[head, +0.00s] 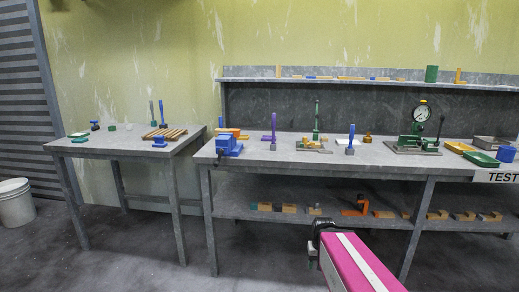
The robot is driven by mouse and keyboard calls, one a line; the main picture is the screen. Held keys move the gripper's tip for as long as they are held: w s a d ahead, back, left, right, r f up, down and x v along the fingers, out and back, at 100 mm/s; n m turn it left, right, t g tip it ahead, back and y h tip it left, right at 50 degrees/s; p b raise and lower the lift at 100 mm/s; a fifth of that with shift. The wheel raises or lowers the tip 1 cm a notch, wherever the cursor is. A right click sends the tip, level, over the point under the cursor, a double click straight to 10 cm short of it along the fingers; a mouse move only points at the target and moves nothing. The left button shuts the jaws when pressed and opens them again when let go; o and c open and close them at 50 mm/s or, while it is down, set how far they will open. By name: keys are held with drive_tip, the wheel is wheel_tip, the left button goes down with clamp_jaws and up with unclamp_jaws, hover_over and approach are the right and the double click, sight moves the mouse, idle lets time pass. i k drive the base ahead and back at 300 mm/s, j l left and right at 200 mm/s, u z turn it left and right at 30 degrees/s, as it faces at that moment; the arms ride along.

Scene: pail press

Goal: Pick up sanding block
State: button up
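My arm shows at the bottom of the head view with a pink and white link. The dark end at its tip, around my gripper (316,244), is small and seen from behind, so I cannot tell whether its fingers are open or shut. It is in front of the workbench, apart from the things on it. I cannot pick out the sanding block for certain. Several small tan and grey blocks (289,208) lie on the bench's lower shelf, and small items such as a green and white piece (78,136) lie on the left table.
The left table (120,148) holds a slatted wooden rack (165,133). A white pail (15,205) stands far left. Open floor lies in front.

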sight(159, 139)
drive_tip(key=u, duration=1.35)
drive_tip(key=i+l, duration=0.05)
